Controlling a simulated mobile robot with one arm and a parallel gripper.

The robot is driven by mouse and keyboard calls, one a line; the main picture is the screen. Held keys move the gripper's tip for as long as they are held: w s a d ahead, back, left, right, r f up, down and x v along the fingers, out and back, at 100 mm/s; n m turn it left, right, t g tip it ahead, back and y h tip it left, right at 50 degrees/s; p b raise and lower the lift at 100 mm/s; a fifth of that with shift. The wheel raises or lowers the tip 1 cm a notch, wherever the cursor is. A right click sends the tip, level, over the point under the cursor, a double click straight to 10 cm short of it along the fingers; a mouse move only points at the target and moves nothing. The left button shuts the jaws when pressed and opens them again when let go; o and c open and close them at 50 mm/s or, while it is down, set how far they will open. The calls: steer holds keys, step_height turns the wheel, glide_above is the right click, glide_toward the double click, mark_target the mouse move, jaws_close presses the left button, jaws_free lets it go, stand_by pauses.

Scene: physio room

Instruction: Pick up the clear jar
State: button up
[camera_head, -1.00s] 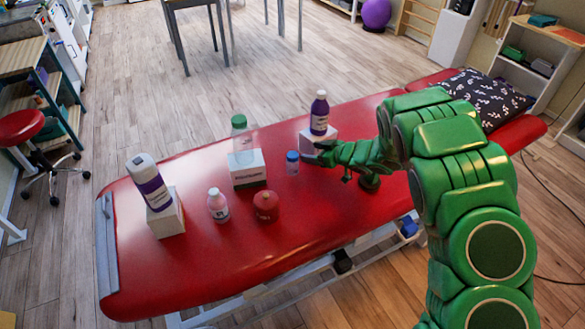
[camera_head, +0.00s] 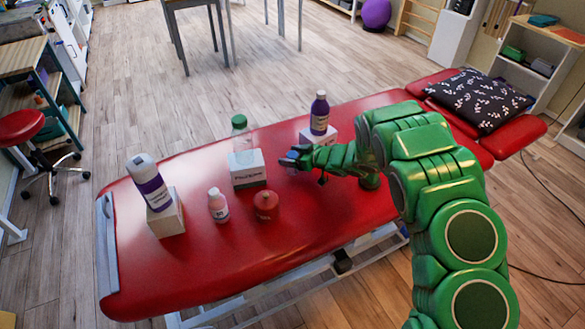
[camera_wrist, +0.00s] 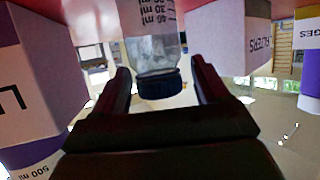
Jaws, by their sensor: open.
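The clear jar (camera_wrist: 152,45) has a dark blue lid and printed ml marks. In the wrist view, which is upside down, it stands between the two fingers of my open gripper (camera_wrist: 163,82), with a visible gap on either side. The lid lies level with the fingertips, and I cannot tell whether either finger touches it. In the head view my gripper (camera_head: 292,160) reaches in from the right at the jar's place on the red couch and hides most of the jar.
A purple bottle (camera_head: 319,115) on another box stands behind. A red pot (camera_head: 266,205), a small pink-white bottle (camera_head: 218,206) and a boxed purple-white bottle (camera_head: 150,182) are nearer.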

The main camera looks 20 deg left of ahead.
steer(key=shift+w+a+f, duration=0.15)
steer(key=shift+a+f, duration=0.1)
steer(key=shift+a, duration=0.3)
jaws_close()
steer(key=shift+r, duration=0.15)
steer(key=shift+r, duration=0.65)
steer(key=s+d+r, duration=0.7)
steer(key=s+r, duration=0.4)
steer(key=s, duration=0.1)
steer(key=shift+r, duration=0.25)
